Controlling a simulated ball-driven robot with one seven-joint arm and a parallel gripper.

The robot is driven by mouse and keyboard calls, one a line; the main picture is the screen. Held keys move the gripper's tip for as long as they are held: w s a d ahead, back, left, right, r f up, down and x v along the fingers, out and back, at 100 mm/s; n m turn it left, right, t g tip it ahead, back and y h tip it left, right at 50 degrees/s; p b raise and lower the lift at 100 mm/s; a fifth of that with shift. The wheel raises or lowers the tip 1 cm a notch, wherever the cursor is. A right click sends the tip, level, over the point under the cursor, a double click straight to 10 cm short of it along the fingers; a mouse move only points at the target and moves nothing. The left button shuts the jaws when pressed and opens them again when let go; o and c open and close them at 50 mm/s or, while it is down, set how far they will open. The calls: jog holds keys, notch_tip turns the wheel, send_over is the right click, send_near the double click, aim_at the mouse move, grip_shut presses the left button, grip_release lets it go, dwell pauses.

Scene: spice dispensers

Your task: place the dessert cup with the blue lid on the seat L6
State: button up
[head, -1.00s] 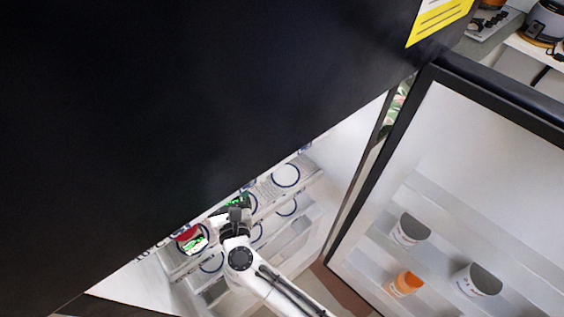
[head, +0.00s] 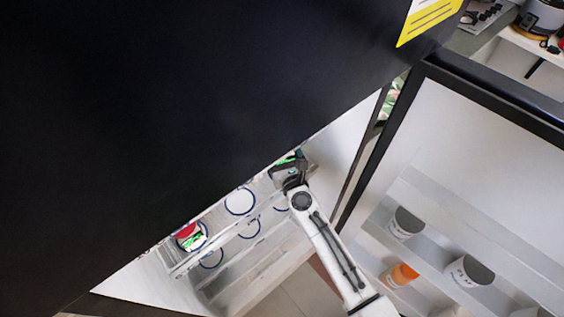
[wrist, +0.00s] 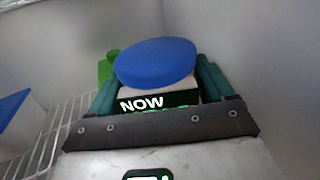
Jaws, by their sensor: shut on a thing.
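In the wrist view the dessert cup with the blue lid (wrist: 155,64) is between the teal fingers of my gripper (wrist: 160,88), which is shut on it. The cup's pale body shows below the lid, with a dark strip reading "NOW". In the head view my gripper (head: 286,166) is inside the fridge, at the right end of the ringed shelf; the cup is mostly hidden there. White round seats with blue rims, such as one seat (head: 240,202), line the shelf. Their labels are too small to read, so I cannot tell which is L6.
A red-and-green item (head: 190,236) occupies a left seat. The dark fridge body (head: 180,110) hides the shelf's back. The open door (head: 470,160) stands right, with an orange-and-white jar (head: 400,274) among its containers. The wrist view shows a wire rack (wrist: 48,135) and close pale walls.

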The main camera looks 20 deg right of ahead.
jog(key=shift+f+b, duration=1.8)
jog(key=shift+f, duration=0.6)
jog(key=shift+w+d+f, duration=0.1)
jog(key=shift+d, duration=0.15)
jog(key=shift+f, duration=0.2)
jog(key=o, duration=1.2)
